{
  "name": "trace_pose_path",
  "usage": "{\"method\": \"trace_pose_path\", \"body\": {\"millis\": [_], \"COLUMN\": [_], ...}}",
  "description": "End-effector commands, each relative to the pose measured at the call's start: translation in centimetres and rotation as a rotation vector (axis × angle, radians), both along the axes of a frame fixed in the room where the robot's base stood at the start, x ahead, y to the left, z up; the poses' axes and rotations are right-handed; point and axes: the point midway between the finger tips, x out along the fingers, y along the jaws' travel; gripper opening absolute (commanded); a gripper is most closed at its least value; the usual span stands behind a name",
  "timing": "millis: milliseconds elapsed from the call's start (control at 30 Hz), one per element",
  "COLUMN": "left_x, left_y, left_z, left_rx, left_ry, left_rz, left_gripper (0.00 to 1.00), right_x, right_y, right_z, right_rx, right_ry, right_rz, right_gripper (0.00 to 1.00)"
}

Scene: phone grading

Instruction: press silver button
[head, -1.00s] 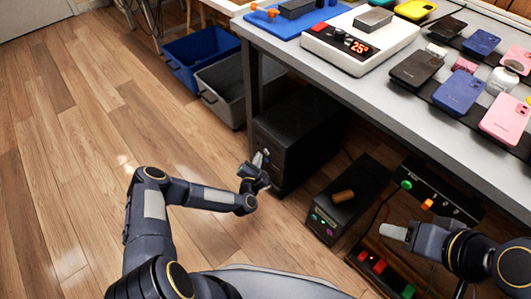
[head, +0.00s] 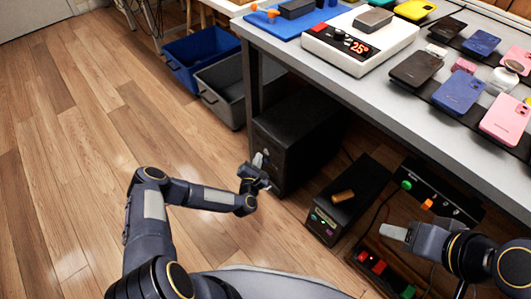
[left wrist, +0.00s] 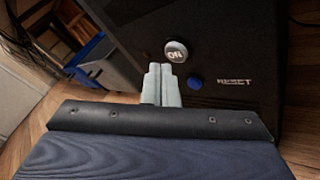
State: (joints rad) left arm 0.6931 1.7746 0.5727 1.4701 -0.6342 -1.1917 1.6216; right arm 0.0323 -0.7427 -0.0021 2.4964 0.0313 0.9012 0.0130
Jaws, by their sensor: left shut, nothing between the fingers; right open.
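The silver button (left wrist: 176,51), round and marked ON, is on the front of a black computer tower (head: 302,141) under the table. It shows in the left wrist view, with a smaller blue button (left wrist: 195,83) beside the word RESET below and to its right. My left gripper (head: 258,160) is shut and empty at the tower's front. In the left wrist view its fingertips (left wrist: 160,70) lie just below and left of the silver button; I cannot tell whether they touch the panel. My right gripper (head: 395,232) is open at the right, away from the tower.
A smaller black box (head: 357,178) with a brown object (head: 343,196) on top stands right of the tower. Grey (head: 232,108) and blue (head: 188,62) bins stand to its left. The grey table (head: 375,88) above holds several phones. The wooden floor at left is clear.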

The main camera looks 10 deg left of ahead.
Motion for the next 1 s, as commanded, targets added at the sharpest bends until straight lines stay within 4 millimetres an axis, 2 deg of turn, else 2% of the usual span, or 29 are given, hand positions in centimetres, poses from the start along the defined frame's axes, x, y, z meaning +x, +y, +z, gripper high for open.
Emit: {"method": "trace_pose_path", "body": {"millis": [667, 1000], "left_x": [0.0, 0.7], "left_y": [0.0, -0.6], "left_z": [0.0, -0.1], "left_rx": [0.000, 0.000], "left_ry": [0.000, 0.001], "left_rz": [0.000, -0.001], "left_gripper": [0.00, 0.00], "right_x": [0.0, 0.0], "right_y": [0.0, 0.0], "right_z": [0.0, -1.1], "right_rx": [0.000, 0.000], "right_ry": [0.000, 0.000], "right_rz": [0.000, 0.000], "right_gripper": [0.50, 0.50]}}
